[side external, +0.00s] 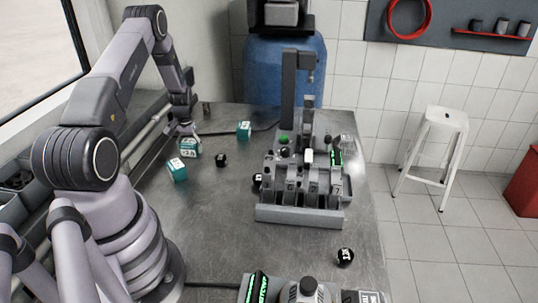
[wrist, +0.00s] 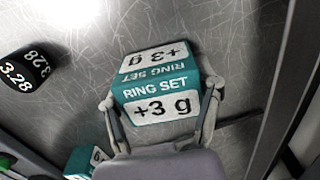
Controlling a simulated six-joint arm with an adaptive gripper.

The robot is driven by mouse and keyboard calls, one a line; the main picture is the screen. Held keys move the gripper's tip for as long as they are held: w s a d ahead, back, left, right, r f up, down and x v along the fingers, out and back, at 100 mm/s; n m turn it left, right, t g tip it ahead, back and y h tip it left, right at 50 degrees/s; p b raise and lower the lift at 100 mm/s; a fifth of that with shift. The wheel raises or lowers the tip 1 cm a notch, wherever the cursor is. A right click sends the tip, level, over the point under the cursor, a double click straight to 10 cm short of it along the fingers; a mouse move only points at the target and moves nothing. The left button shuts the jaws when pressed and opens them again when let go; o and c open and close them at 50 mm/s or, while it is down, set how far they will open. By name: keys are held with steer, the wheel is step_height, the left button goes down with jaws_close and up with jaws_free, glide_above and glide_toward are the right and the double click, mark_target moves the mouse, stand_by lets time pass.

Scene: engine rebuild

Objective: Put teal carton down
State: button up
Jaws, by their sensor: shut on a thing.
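A teal carton (wrist: 157,90) with white panels reads "RING SET" and "+3 g" in the wrist view. My gripper (wrist: 160,98) is shut on it, one finger on each side. In the side external view the held carton (side external: 191,149) is under my gripper (side external: 187,134), at the left part of the metal table. I cannot tell whether its underside touches the table. A second teal carton (side external: 177,171) stands just in front of it, and a third teal carton (side external: 244,130) stands to the right and farther back. A teal carton (wrist: 84,163) is partly cut off at the wrist view's lower left.
A black cylinder marked 3.28 (wrist: 27,68) is near the held carton; it also shows in the side external view (side external: 221,160). A grey engine fixture (side external: 300,214) fills the table's right part. Another black round part (side external: 345,256) lies in front.

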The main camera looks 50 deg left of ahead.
steer(key=shift+f, duration=0.1)
steer(key=o, duration=1.1)
steer(key=shift+o, duration=0.2)
